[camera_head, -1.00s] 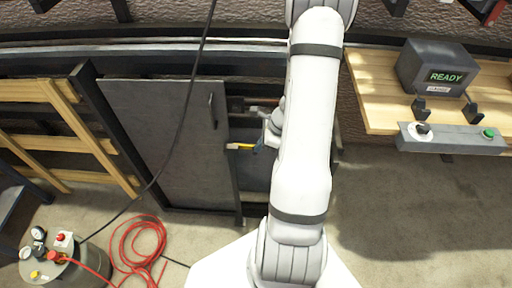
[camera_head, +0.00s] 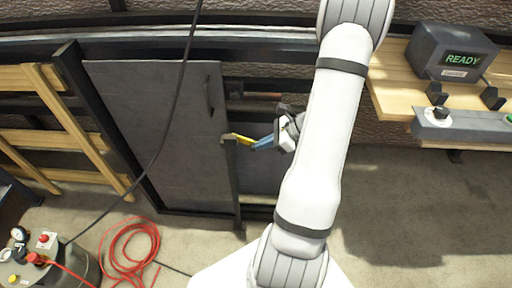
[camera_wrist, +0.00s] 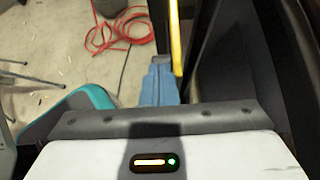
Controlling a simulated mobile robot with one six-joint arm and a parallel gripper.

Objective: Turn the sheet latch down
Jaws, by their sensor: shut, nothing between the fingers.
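The dark grey sheet panel (camera_head: 160,130) stands upright in the black rack, with a small black handle near its upper right edge. A yellow bar, which looks like the sheet latch (camera_head: 242,138), lies at the panel's right edge, slanting slightly down to the right. My gripper (camera_head: 257,145) is shut and empty, its blue fingers at the latch's right end. I cannot tell whether they touch. In the wrist view the closed blue fingers (camera_wrist: 162,65) lie just left of the yellow latch (camera_wrist: 175,38), which runs up out of the picture.
A black post (camera_head: 234,185) stands below the latch. A black cable (camera_head: 177,100) hangs across the panel. A red hose (camera_head: 130,250) lies coiled on the floor at lower left. A wooden shelf (camera_head: 392,98) with a READY box (camera_head: 452,52) is at right.

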